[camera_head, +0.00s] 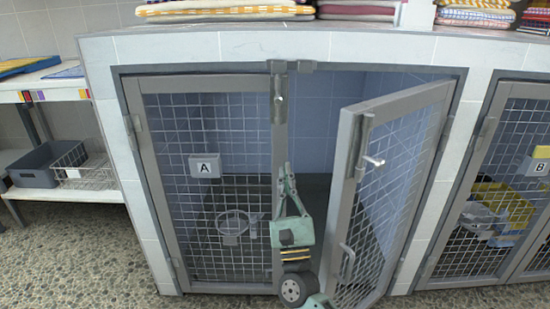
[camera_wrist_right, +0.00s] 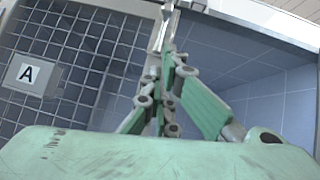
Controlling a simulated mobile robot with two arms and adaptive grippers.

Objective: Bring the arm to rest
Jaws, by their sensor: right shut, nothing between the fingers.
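My right gripper (camera_head: 287,172) is green, shut and empty. It points up in front of the middle post of kennel A, and its fingers also show together in the wrist view (camera_wrist_right: 168,62). The right door (camera_head: 400,160) of the kennel stands open, swung outward to the right of my gripper. The left door (camera_head: 207,180) is closed and carries the sign A (camera_head: 205,167), which also shows in the wrist view (camera_wrist_right: 27,74). A latch (camera_head: 278,98) sits at the top of the post above my gripper. My left gripper is not in view.
Folded towels (camera_head: 230,10) lie on the tiled kennel top (camera_head: 230,45). A wire bowl holder (camera_head: 235,225) hangs on the left door. Kennel B (camera_head: 500,190) stands at right with a yellow item inside. A shelf with a grey bin (camera_head: 40,168) is at left.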

